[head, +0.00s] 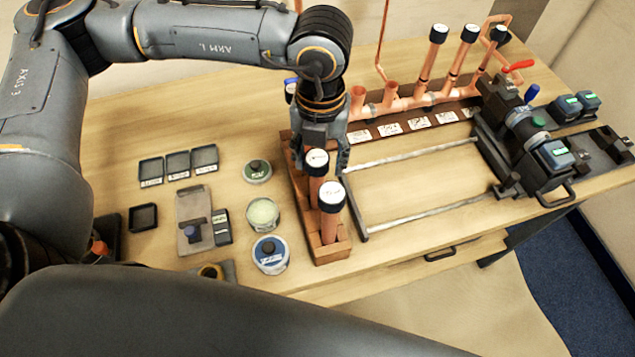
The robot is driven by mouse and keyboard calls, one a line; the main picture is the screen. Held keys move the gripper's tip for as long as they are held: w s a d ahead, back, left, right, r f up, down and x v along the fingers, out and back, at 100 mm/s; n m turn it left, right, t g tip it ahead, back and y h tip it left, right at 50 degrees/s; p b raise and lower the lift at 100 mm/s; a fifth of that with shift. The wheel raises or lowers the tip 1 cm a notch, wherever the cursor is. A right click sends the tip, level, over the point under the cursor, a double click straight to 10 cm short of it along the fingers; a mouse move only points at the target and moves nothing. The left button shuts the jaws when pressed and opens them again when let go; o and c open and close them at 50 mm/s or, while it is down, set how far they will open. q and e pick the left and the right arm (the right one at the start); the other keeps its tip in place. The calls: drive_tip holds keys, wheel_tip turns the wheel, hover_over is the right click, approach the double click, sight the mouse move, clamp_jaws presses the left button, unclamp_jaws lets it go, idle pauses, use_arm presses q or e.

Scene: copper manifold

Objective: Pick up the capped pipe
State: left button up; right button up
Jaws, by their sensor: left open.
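Two copper pipes with black, white-topped caps stand upright in a wooden rack: a nearer capped pipe (331,215) and one behind it (316,172). Another dark cap (291,88) shows partly behind my left arm at the rack's far end. My left gripper (321,153) points down over the rack, open, with its fingers on either side of the second pipe's cap. I cannot tell whether they touch it. More capped pipes (431,58) stand in the copper manifold (410,102) at the back. My right gripper is out of view.
A metal rail frame (410,155) lies right of the rack (330,253), leading to a dark clamping machine (535,140). Round tins (270,254) and small black trays (178,165) sit left of the rack. The wooden table (120,115) is clear at the back left.

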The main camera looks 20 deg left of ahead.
sight(317, 188)
use_arm(q)
drive_tip(key=f, duration=0.3)
drive_tip(key=shift+s+a+b, duration=0.2)
drive_tip(key=shift+s+b, duration=0.1)
drive_tip(key=shift+w+f, duration=0.1)
drive_tip(key=shift+f, duration=0.45)
drive_tip(key=c, duration=0.9)
drive_tip(key=shift+c, duration=0.7)
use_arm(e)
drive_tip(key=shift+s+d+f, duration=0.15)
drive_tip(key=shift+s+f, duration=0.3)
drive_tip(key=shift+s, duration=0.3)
